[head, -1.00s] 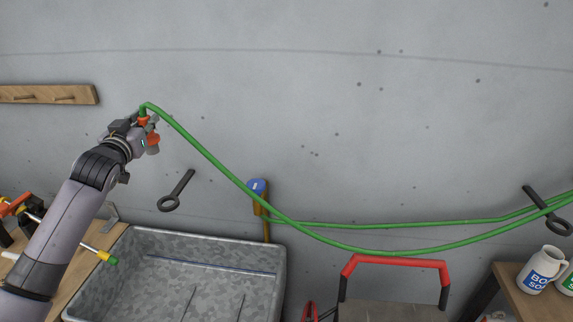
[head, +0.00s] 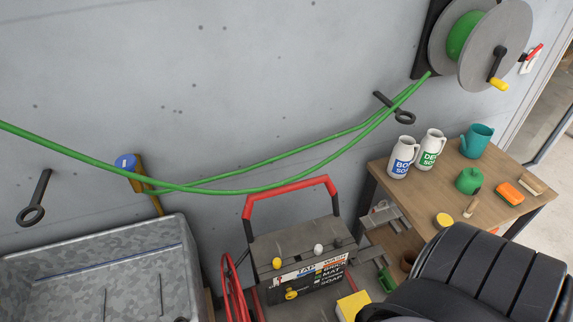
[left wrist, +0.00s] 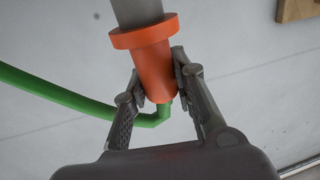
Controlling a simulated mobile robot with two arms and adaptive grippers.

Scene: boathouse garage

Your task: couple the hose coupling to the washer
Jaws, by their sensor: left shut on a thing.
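In the left wrist view my left gripper (left wrist: 158,78) is shut on the orange hose coupling (left wrist: 152,62), with a finger on each side. A grey cylinder (left wrist: 138,12) extends from its collar, and the green hose (left wrist: 70,98) bends away from its other end. In the head view the green hose (head: 60,144) runs in from the left edge; the coupling and my left gripper are outside that view. The washer (head: 298,248) stands on the floor with a red handle, a labelled dark front panel, small knobs and a yellow fitting (head: 291,294). My right gripper is not in view.
A metal basin (head: 105,285) is left of the washer. The hose reel (head: 485,45) is on the wall, with hose hanging past wall hooks and a blue-headed brush (head: 126,162). A wooden table (head: 440,165) at right holds bottles and a teal can. Red hose (head: 232,290) lies beside the washer.

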